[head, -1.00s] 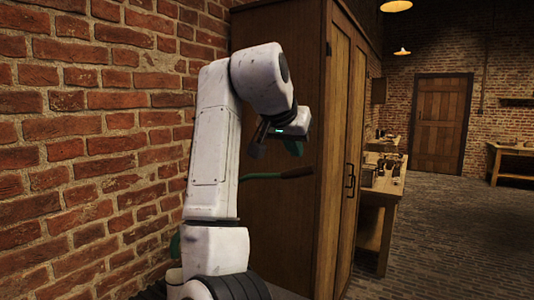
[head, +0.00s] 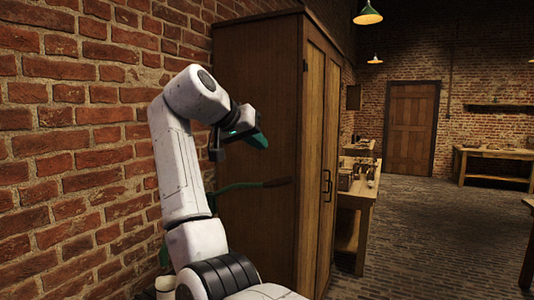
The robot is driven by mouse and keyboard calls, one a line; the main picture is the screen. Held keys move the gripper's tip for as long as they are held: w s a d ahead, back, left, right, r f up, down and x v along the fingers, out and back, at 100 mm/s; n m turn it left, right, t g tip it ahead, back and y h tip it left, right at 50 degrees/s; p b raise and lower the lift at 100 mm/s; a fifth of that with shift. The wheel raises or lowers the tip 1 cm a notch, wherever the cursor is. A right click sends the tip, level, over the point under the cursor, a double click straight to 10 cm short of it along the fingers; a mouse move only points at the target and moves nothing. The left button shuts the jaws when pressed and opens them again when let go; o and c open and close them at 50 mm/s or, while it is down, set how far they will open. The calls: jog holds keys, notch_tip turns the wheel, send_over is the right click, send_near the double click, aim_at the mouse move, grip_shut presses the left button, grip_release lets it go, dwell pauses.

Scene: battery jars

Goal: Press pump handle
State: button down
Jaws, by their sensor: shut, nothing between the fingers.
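The pump handle is a thin green lever with a brown wooden grip (head: 277,182), sticking out to the right in front of the cabinet side. It lies almost level, rising slightly toward the grip. Most of the pump is hidden behind my arm; a bit of green (head: 163,252) shows low at the left. My gripper (head: 260,140), dark with a green end, is above and left of the grip in the picture, apart from it. It is shut and empty. Its depth relative to the handle cannot be told.
A tall wooden cabinet (head: 262,110) stands directly behind the handle. A brick wall (head: 80,150) runs close on the left. A workbench (head: 352,205) with small items is past the cabinet. The brick floor (head: 440,230) at the right is open.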

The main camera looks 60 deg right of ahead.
jog(key=s+a+f+p+x, duration=0.1)
jog(key=f+p+x, duration=0.1)
jog(key=x, duration=0.9)
jog(key=shift+f+p, duration=0.25)
jog(key=shift+p, duration=0.2)
jog(key=shift+d, duration=0.1)
